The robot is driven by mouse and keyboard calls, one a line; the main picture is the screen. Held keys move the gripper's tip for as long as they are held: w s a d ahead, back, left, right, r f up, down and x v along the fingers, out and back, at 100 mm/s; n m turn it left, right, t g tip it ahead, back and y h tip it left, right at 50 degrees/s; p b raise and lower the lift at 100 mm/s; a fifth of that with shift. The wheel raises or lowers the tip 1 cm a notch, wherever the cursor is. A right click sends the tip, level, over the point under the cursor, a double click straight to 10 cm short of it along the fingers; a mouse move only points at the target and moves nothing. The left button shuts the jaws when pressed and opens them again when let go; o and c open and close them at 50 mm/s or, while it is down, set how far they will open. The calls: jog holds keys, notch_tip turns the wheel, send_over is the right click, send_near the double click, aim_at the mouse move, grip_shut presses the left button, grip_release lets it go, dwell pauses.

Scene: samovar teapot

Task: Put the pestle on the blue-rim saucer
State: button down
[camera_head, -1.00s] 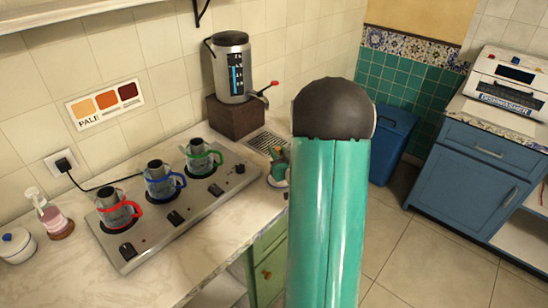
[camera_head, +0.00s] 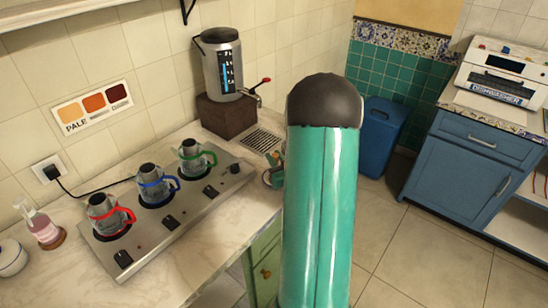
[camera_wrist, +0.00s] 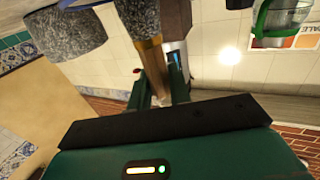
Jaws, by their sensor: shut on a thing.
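The pestle (camera_wrist: 152,62) shows in the wrist view, with a speckled grey stone end and a tan handle. My gripper (camera_wrist: 158,88) is shut on the handle, with one dark green finger on each side. A larger speckled grey stone piece (camera_wrist: 65,32) is at the upper left of the wrist view, beside the pestle. In the head view, my teal arm hides part of the counter's right end. A small teal and pale cluster shows at its left edge, too small to tell apart.
A steel stove (camera_head: 170,212) carries red-, blue- and green-handled pots. The samovar (camera_head: 222,68) stands on a brown block (camera_head: 226,116) beside a drain grille (camera_head: 262,141). A soap bottle (camera_head: 40,225) is at left. A blue bin (camera_head: 382,135) and cabinet (camera_head: 465,165) are at right.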

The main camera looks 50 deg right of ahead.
jog(key=shift+s, duration=0.35)
jog(key=shift+w+f, duration=0.15)
jog(key=c, duration=1.4)
grip_release()
jog(key=shift+w+f, duration=0.1)
jog(key=shift+w, duration=0.05)
jog(key=shift+c, duration=0.2)
jog(key=shift+o, duration=0.7)
jog(key=shift+s, duration=0.2)
jog(key=shift+w, duration=0.15)
jog(key=shift+r, duration=0.35)
jog(key=v, duration=1.2)
jog(key=w+a+r+n+g, duration=0.1)
jog(key=w+a+r+g, duration=0.35)
jog(key=w, duration=0.35)
jog(key=w+a+r+g, duration=0.2)
jog(key=a+r, duration=0.4)
jog(key=a, duration=0.2)
jog(key=s+a+r+n+g+y, duration=0.1)
jog(key=s+a+r+g+y, duration=0.1)
jog(key=s+a, duration=0.5)
jog(key=s+a+r+n+g+y, duration=0.1)
jog(key=s+a+r+g+y, duration=0.2)
jog(key=s+a, duration=0.4)
jog(key=a, duration=0.7)
jog(key=shift+r+n+y, duration=0.3)
jog(key=shift+r, duration=0.05)
